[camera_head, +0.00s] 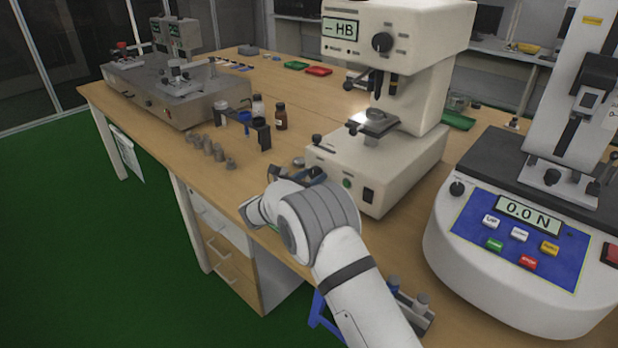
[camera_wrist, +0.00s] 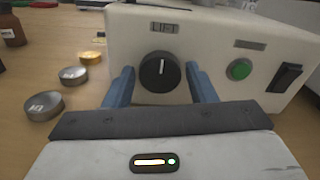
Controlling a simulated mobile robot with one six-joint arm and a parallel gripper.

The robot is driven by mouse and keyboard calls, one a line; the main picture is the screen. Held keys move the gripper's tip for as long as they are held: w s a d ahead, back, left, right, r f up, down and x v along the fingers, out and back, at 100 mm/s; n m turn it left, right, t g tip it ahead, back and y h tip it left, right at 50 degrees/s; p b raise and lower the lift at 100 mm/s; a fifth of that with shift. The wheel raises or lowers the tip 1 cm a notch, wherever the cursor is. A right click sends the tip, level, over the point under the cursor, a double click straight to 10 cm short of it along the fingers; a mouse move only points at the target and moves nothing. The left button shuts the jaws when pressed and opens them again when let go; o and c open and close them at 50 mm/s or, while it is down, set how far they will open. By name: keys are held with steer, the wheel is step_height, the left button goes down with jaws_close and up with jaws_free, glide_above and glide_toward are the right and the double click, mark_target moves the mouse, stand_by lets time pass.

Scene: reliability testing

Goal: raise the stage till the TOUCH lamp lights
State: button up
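The hardness tester (camera_head: 400,157) is cream white, with "– HB" on its display (camera_head: 341,27). Its stage (camera_head: 374,123) carries a bright metal piece under the indenter, and a gap between them is hard to judge. Small lamps (camera_head: 331,46) sit under the display; their labels are too small to read, so I cannot tell which is TOUCH or whether it is lit. In the wrist view a black knob (camera_wrist: 160,72) with a white pointer line, pointing nearly straight up, is on the tester's base front. My gripper (camera_wrist: 161,84) is open, its blue fingers either side of the knob with visible gaps.
A green button (camera_wrist: 239,69) and a black rocker switch (camera_wrist: 285,77) are right of the knob. Several small discs (camera_wrist: 44,105) lie on the bench left of my gripper. A force tester (camera_head: 530,225) reading 0.0 N stands close on the right.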

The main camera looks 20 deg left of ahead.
steer(key=c, duration=0.7)
steer(key=shift+f+b, duration=0.1)
steer(key=shift+b, duration=0.2)
